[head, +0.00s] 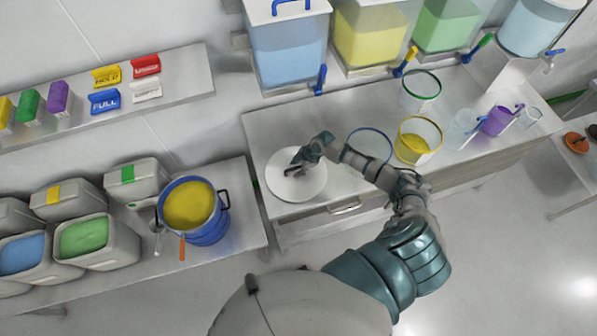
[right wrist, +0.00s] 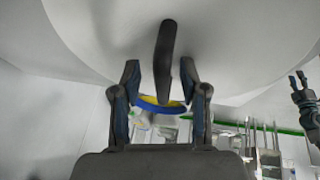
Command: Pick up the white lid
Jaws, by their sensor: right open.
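The round white lid (head: 312,187) lies on the steel bench in the head view, and its underside-like pale surface (right wrist: 90,35) fills the top of the right wrist view. A dark upright handle (right wrist: 166,45) stands on it. My right gripper (head: 293,167) is over the lid at the handle. In the right wrist view my right gripper (right wrist: 160,68) is open, with one finger on each side of the handle and visible gaps. A dark gripper (right wrist: 304,95), apparently my left one, shows small at the right edge; its jaw state is unclear.
A blue-rimmed clear container (head: 370,134) and a yellow-filled one (head: 418,140) stand right of the lid. A blue bucket of yellow material (head: 205,228) stands on the left bench (head: 240,235). Tall bins (head: 288,50) line the back. Bench (head: 275,125) behind the lid is clear.

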